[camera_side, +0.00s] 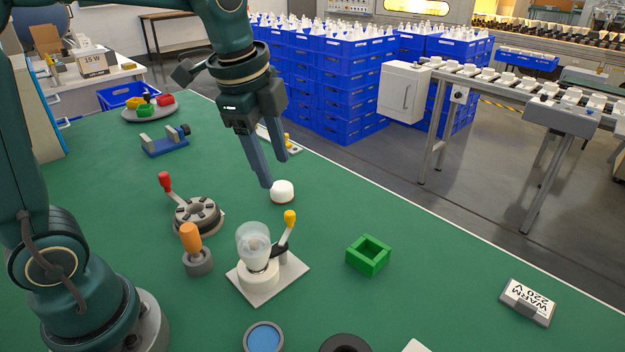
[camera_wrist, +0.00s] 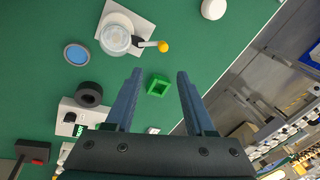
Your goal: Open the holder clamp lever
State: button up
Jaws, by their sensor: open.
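The holder is a white plate (camera_side: 287,282) with a white round socket and a clear glass bulb (camera_side: 254,241) upright in it. Its clamp lever (camera_side: 282,243) is dark with a pale upper part and a yellow knob (camera_side: 290,217), and slants upward beside the bulb. In the wrist view the yellow knob (camera_wrist: 164,46) lies right of the bulb (camera_wrist: 116,40), beyond my fingertips. My gripper (camera_side: 266,185) is open and empty, above the table and apart from the lever. Both fingers show in the wrist view (camera_wrist: 159,74), with the green square block (camera_wrist: 158,86) seen between them.
A white round cap (camera_side: 282,191) is near my fingertips in the side view. A round chuck (camera_side: 196,215) with a red-knobbed lever and an orange-handled tool (camera_side: 191,240) stand left of the holder. A blue disc (camera_side: 264,338) is in front. Green table is clear around the green block.

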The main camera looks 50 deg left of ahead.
jog(key=g, duration=0.2)
send_over(289, 213)
jog(key=shift+m, duration=0.4)
notch_tip(289, 213, down, 6)
jog(key=shift+d+r, duration=0.1)
jog(key=shift+r, duration=0.05)
jog(key=shift+s+f, duration=0.1)
jog(key=shift+f, duration=2.9)
grip_shut()
